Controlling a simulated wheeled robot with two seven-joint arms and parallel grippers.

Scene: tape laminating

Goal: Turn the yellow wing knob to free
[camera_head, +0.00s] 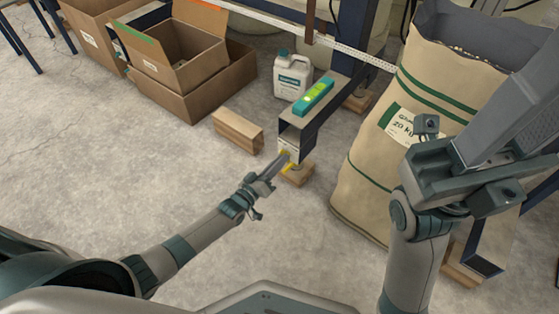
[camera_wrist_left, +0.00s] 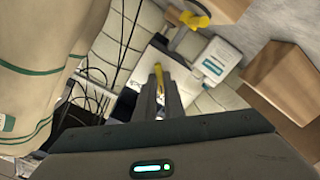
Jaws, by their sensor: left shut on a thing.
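The yellow wing knob (camera_head: 284,154) is on the side of the dark beam end (camera_head: 291,143), above its foot. My left gripper (camera_head: 279,160) reaches it from the lower left and is shut on it. In the left wrist view the knob (camera_wrist_left: 158,76) shows as a narrow yellow strip at the tips of the closed fingers (camera_wrist_left: 163,92); the fingers hide part of it. A second yellow winged part (camera_head: 287,168) sits lower, at the foot on a wood block (camera_head: 299,176). My right gripper (camera_head: 500,160) is raised at the right; its fingers are unclear.
A green level (camera_head: 314,96) lies on top of the beam. A white jug (camera_head: 292,77) stands behind it and a wooden block (camera_head: 238,130) to its left. Cardboard boxes (camera_head: 190,85) are at the back left. A large sack (camera_head: 375,180) stands right. The floor at left is clear.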

